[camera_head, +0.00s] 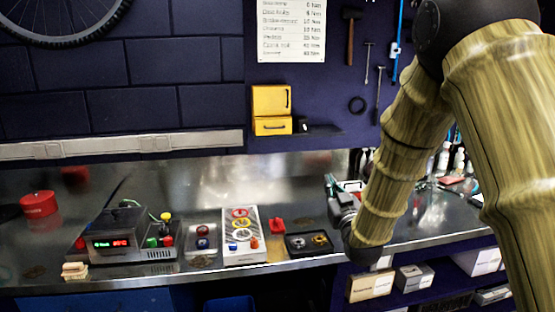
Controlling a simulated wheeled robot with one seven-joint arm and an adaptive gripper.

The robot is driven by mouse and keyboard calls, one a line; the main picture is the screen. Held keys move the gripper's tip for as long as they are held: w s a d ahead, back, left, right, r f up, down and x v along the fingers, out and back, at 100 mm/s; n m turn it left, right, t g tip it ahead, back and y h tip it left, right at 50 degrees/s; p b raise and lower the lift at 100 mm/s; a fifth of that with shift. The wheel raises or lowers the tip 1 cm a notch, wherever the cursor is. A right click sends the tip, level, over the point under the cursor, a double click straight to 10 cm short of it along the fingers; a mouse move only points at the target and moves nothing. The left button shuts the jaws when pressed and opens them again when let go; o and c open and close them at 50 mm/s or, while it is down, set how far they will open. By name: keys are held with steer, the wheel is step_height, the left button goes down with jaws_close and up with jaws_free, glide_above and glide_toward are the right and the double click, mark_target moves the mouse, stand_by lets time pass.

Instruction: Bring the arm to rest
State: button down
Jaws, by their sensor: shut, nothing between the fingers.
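My arm comes in from the upper right, with wood-patterned links and dark joints. It bends at a dark elbow near the top and hangs down in front of the metal bench. My gripper (333,190) is at the lower end of the arm, over the right-middle part of the bench. It is small and dark here, shut and empty. It stands right of a dark tray (328,251) with round parts. The wrist hides part of the bench behind it, and I cannot tell the gripper's exact height above the top.
The metal bench (130,188) holds a red tin (39,204), a device with a lit display (115,243), a white panel with coloured rings (241,224) and a red part (277,225). Bottles (444,158) stand behind my arm. Boxes (370,285) sit below. A yellow cabinet (271,108) hangs above.

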steer(key=s+d+f+g, duration=0.1)
steer(key=s+f, duration=0.1)
steer(key=f, duration=0.5)
steer(key=s+f+m+g+h, duration=0.1)
steer(key=s+f+g, duration=0.1)
steer(key=f, duration=0.6)
steer(key=s+d+f+g+h+b, duration=0.1)
steer(key=s+f+g, duration=0.1)
steer(key=f, duration=0.6)
steer(key=shift+s+d+f+m, duration=0.25)
steer(key=shift+s+d+m, duration=0.05)
steer(key=shift+s, duration=0.1)
steer(key=s+d+f+m+g+h+b, duration=0.3)
steer(key=s+f+g, duration=0.7)
steer(key=s+f, duration=2)
steer(key=s+d+f+g, duration=0.1)
steer(key=s+f+g, duration=0.1)
steer(key=s, duration=0.7)
steer(key=s+f+g+y, duration=0.1)
steer(key=s+f+g, duration=0.2)
steer(key=s, duration=0.5)
steer(key=shift+s+d+f, duration=0.35)
steer(key=shift+d, duration=0.05)
steer(key=shift+d, duration=0.1)
